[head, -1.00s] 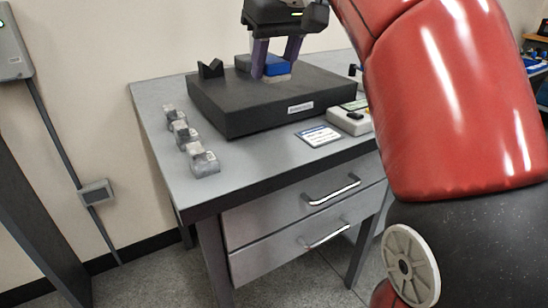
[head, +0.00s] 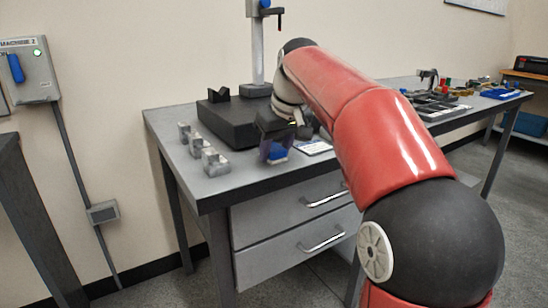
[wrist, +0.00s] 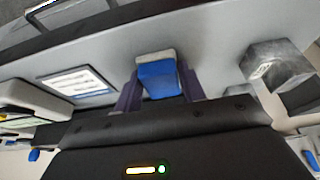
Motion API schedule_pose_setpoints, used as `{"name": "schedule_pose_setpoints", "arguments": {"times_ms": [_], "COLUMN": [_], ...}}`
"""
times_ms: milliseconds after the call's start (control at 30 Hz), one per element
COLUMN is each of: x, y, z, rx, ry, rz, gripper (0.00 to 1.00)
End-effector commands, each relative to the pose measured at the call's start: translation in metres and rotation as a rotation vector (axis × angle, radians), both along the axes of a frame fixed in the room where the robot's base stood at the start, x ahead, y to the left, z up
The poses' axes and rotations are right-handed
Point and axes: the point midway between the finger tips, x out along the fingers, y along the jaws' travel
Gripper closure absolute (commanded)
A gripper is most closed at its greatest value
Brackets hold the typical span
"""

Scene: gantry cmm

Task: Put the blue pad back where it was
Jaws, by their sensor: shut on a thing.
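The blue pad (head: 277,153) is a small blue block with a pale grey layer on one face. It also shows in the wrist view (wrist: 158,78), between the two purple fingers. My gripper (head: 276,150) is shut on it, near the front of the grey bench in the head view. Bench surface shows beyond the pad in the wrist view; whether the pad touches it, I cannot tell.
A black plate (head: 230,127) with a black V-block (head: 219,94) and a grey column stands on the bench (head: 165,122). Several grey metal blocks (head: 213,162) line the left side. A white card (head: 314,147) lies right of my gripper. Drawers are below.

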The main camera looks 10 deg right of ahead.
Motion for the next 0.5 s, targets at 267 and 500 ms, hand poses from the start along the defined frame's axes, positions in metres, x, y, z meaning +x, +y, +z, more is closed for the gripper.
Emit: {"name": "schedule_pose_setpoints", "arguments": {"times_ms": [267, 500], "x": [-0.0003, -0.0003], "y": [0.0004, 0.0004], "z": [0.0003, -0.0008], "rx": [0.0, 0.0], "ry": [-0.001, -0.001], "rz": [0.001, 0.001], "gripper": [0.81, 0.38]}}
